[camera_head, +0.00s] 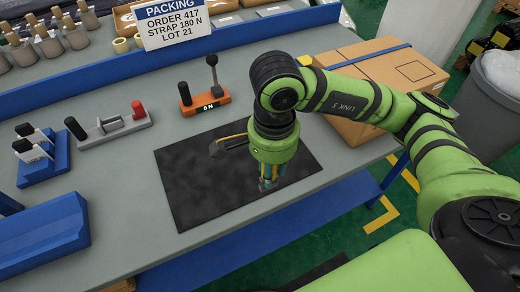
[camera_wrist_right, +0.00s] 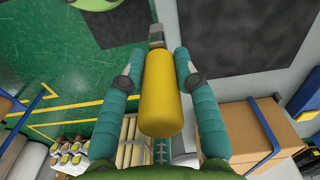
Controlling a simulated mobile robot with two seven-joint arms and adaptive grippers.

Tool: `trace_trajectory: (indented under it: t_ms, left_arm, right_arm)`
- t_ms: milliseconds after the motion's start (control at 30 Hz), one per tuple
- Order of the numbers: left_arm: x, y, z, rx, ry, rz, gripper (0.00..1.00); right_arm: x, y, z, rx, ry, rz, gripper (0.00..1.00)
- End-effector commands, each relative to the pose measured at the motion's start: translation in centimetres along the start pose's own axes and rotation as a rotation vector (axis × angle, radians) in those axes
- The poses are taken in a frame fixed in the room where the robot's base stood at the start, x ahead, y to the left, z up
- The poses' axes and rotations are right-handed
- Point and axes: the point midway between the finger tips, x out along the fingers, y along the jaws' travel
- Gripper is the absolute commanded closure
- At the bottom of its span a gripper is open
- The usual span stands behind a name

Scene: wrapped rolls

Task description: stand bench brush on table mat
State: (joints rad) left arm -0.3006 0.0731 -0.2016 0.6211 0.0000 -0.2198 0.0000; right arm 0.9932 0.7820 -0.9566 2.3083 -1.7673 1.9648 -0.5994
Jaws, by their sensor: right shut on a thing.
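My right gripper (camera_head: 268,184) points down in front of the right part of the dark table mat (camera_head: 205,185) in the head view. In the right wrist view its two teal fingers (camera_wrist_right: 155,72) are closed around a yellow cylinder, which I take for the bench brush's handle (camera_wrist_right: 162,100). A narrow grey part shows at the handle's far end. In the head view the brush is mostly hidden by the gripper; its bristles and any contact with the mat cannot be made out. The mat also shows in the right wrist view (camera_wrist_right: 240,45). My left gripper is out of view.
A cardboard box (camera_head: 375,75) stands right of the mat. An orange lever unit (camera_head: 205,100), a grey lever unit (camera_head: 108,128) and blue holders (camera_head: 45,160) stand behind and left. A packing sign (camera_head: 172,24) stands at the back. The mat's left part is clear.

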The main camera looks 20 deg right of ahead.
Motion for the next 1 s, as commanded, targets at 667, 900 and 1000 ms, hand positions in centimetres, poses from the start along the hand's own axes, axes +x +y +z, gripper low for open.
trace_trajectory:
  t_ms: [667, 900, 1000]
  left_arm:
    - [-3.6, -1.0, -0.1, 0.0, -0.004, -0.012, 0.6]
    - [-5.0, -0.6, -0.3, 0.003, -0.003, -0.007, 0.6]
    - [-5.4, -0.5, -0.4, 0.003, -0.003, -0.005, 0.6]
  right_arm:
    - [6.7, -10.7, -2.8, 0.003, 0.0, 0.001, 1.0]
    - [9.1, -10.8, -2.8, 0.002, -0.001, 0.006, 1.0]
    - [10.4, -10.8, -2.8, 0.003, -0.001, 0.004, 1.0]
